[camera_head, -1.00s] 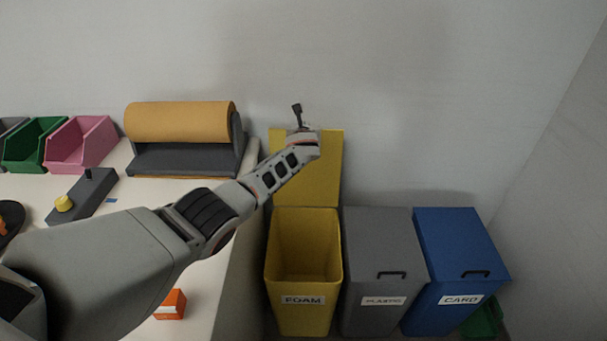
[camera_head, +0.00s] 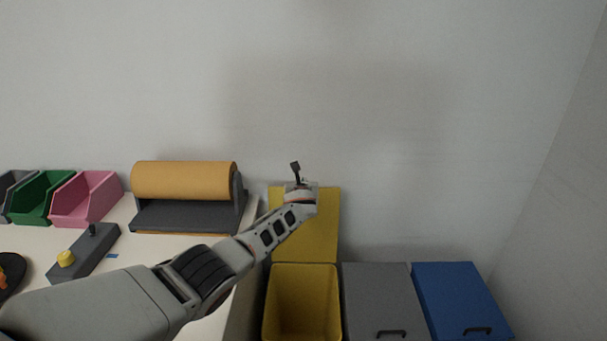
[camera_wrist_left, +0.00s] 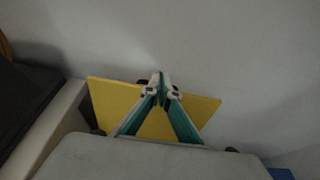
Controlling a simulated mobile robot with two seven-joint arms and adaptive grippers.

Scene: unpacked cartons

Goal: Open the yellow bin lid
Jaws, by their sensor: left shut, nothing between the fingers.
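The yellow bin (camera_head: 303,300) stands at the lower middle of the head view with its mouth uncovered. Its yellow lid (camera_head: 322,228) stands upright behind the mouth, near the wall. My left gripper (camera_head: 295,167) is above the lid's upper edge, shut and empty, with its arm crossing in front of the lid. In the left wrist view, the lid (camera_wrist_left: 112,103) spreads behind the closed fingers (camera_wrist_left: 161,85). I cannot tell whether the fingers touch the lid. My right gripper is in neither view.
A grey bin (camera_head: 380,295) and a blue bin (camera_head: 455,295) stand to the right, lids closed. The table on the left holds a yellow roll on a grey stand (camera_head: 185,180), a pink tray (camera_head: 85,200), a green tray (camera_head: 45,195) and a grey control box (camera_head: 85,255).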

